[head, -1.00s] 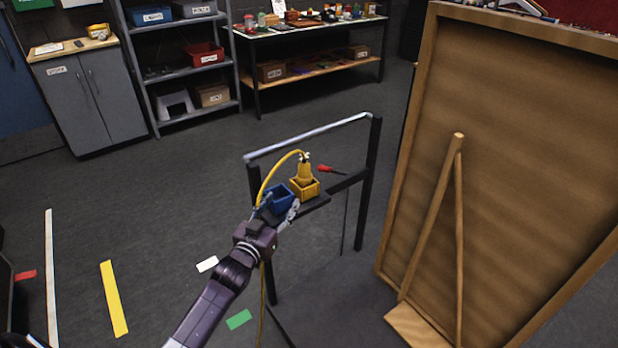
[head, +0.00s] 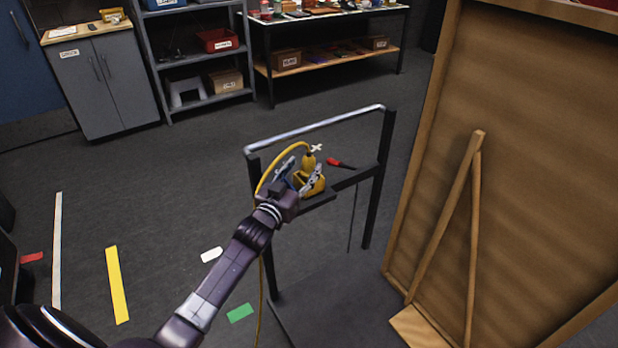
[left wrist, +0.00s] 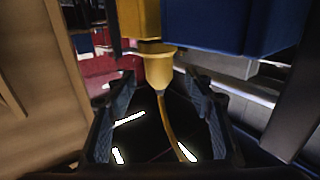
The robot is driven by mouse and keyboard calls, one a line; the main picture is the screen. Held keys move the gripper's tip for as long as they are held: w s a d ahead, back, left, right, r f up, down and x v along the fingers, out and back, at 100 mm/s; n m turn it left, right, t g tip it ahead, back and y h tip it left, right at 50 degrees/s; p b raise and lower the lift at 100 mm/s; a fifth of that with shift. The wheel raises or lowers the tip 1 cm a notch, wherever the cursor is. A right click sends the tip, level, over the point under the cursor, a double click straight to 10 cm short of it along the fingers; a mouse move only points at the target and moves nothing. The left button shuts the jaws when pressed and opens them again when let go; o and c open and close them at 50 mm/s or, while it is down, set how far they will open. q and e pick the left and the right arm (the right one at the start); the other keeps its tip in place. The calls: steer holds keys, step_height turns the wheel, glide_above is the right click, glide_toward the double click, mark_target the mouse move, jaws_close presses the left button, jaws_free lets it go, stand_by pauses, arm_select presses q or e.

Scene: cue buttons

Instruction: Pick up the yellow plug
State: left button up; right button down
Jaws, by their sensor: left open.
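The yellow plug (head: 309,160) stands upright in the yellow box (head: 317,189) on the dark frame's shelf, its yellow cable arching to the left. My left gripper (head: 298,172) is open in front of it, fingers spread, partly covering plug and box. In the left wrist view the tapered yellow plug (left wrist: 159,68) shows between and just beyond the fingertips (left wrist: 160,88), with gaps on both sides. The blue box (left wrist: 235,25) is close beside the yellow one there; in the head view my gripper hides most of it. My right gripper is not in view.
The dark frame has a pale top rail (head: 315,128) behind the plug. A red-handled tool (head: 340,162) lies on the shelf, right of the plug. A large wooden panel (head: 540,150) stands at the right. Open floor lies to the left.

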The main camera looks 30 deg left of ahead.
mark_target(306, 166)
arm_select(q)
steer(key=w, duration=0.1)
steer(key=w+b, duration=0.2)
steer(key=shift+w+f, duration=0.15)
steer(key=shift+f, duration=0.15)
steer(key=shift+w+r, duration=0.1)
steer(key=shift+w, duration=0.3)
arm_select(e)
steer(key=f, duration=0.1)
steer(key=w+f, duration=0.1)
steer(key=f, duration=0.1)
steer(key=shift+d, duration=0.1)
arm_select(q)
steer(key=shift+c, duration=0.4)
jaws_close()
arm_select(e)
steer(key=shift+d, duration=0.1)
arm_select(q)
steer(key=shift+r, duration=0.1)
